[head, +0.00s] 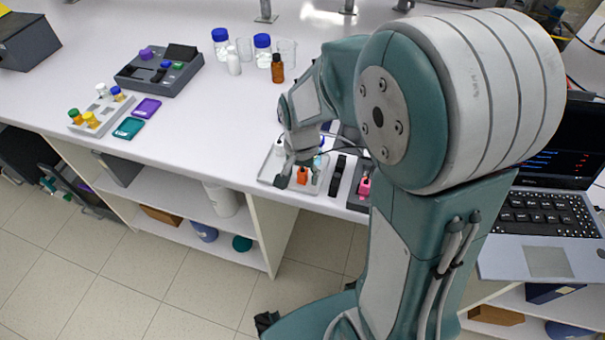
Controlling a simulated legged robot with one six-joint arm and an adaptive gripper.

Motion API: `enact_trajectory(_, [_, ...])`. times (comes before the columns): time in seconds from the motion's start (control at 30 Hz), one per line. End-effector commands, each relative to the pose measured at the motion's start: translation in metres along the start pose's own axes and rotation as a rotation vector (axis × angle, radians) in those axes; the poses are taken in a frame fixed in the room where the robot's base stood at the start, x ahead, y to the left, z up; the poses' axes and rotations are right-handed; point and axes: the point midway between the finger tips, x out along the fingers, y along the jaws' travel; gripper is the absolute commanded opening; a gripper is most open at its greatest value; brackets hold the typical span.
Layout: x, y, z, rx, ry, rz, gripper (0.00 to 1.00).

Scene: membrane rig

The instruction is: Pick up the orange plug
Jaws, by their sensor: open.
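The orange plug (302,176) is a small block standing on a light grey tray (268,173) near the front edge of the bench. My gripper (294,174) is over the tray, with its fingers pointing down. It is open, with one finger visible just left of the orange plug. The other finger is hard to make out, and I cannot tell whether the fingers touch the plug.
A pink plug (365,187) and a black strip (338,176) are right of the orange plug. A vial rack (101,110), teal card (129,128) and purple card (146,108) lie left. Bottles (262,48) stand behind. A laptop (545,205) is right. Bench between cards and tray is clear.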

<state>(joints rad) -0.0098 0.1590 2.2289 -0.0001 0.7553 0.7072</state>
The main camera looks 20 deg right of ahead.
Motion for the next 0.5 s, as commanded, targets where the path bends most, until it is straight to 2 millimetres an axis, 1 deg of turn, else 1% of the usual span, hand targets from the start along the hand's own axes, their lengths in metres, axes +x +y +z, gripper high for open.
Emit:
enact_trajectory(0.1, [0.0056,0.0000,-0.0002,0.000,0.001,-0.001,0.71])
enact_trajectory(0.27, [0.0054,0.0001,-0.0003,0.001,0.001,-0.001,0.71])
enact_trajectory(0.3, [0.0054,0.0001,-0.0003,0.001,0.001,-0.001,0.62])
enact_trajectory(0.4, [0.0053,0.0001,-0.0003,0.001,0.001,-0.001,0.22])
enact_trajectory(0.43, [0.0053,0.0001,-0.0004,0.001,0.001,-0.001,0.11])
enact_trajectory(0.47, [0.0053,0.0001,-0.0003,0.001,0.001,-0.001,0.05])
enact_trajectory(0.5, [0.0053,0.0001,-0.0003,0.001,0.001,-0.001,0.04])
